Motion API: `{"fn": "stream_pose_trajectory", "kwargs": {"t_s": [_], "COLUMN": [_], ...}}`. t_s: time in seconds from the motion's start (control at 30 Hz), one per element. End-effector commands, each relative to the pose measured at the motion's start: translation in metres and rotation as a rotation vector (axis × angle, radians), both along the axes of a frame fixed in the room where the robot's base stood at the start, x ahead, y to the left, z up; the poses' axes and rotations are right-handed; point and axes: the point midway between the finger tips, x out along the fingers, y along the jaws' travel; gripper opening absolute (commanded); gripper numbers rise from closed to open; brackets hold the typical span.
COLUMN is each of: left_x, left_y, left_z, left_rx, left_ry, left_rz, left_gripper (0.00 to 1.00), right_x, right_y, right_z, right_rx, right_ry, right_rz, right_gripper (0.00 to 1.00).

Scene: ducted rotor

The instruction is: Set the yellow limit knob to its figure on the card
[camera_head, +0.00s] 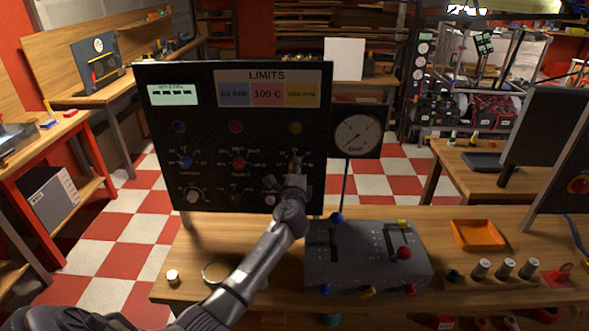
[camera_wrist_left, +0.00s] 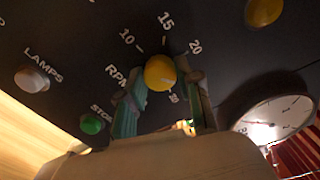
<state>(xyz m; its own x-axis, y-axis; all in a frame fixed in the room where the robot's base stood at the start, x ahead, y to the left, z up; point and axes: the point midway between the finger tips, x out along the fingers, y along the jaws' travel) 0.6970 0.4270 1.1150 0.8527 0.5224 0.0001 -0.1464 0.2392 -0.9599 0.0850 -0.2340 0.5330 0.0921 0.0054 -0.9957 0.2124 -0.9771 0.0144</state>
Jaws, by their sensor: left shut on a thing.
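The yellow limit knob (camera_wrist_left: 160,72) is on the black panel (camera_head: 160,135), with the marks 10, 15 and 20 around it and RPM lettering beside it. My left gripper (camera_wrist_left: 166,92) is shut on the knob, a finger on each side. In the head view the left gripper (camera_head: 293,172) reaches up from below and partly covers the knob. I cannot make out the knob's pointer. The LIMITS card (camera_head: 268,88) at the panel's top has blue, pink and yellow fields; the pink one reads 100 C, and the yellow one's figure is too blurred to read surely.
Blue (camera_head: 185,161) and red (camera_head: 238,162) knobs sit left of the gripper. A white LAMPS knob (camera_wrist_left: 32,79) and green STOP button (camera_wrist_left: 92,124) are close by. A round BAR gauge (camera_head: 357,135) stands to the right. A grey lever box (camera_head: 350,262) is in front.

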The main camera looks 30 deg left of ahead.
Motion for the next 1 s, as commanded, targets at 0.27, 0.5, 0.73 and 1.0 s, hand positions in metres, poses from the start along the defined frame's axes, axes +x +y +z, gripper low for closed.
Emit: {"fn": "stream_pose_trajectory", "kwargs": {"t_s": [0.27, 0.5, 0.73, 1.0], "left_x": [0.001, 0.000, -0.010, -0.057], "left_y": [0.001, 0.001, -0.006, -0.035], "left_z": [0.004, 0.002, 0.000, 0.000], "left_rx": [0.002, -0.001, -0.001, -0.003], "left_ry": [-0.007, -0.003, -0.004, -0.001], "left_rz": [0.001, 0.000, -0.002, -0.001], "left_gripper": [0.56, 0.60, 0.60, 0.60], "right_x": [0.000, 0.000, 0.001, 0.000], "right_y": [0.000, 0.000, -0.004, -0.002], "right_z": [0.000, 0.000, 0.000, 0.000], "right_rx": [0.000, -0.001, -0.005, -0.002], "right_ry": [0.000, 0.000, -0.001, 0.000], "right_rz": [0.000, 0.000, 0.002, 0.001], "right_gripper": [0.40, 0.40, 0.40, 0.40]}}
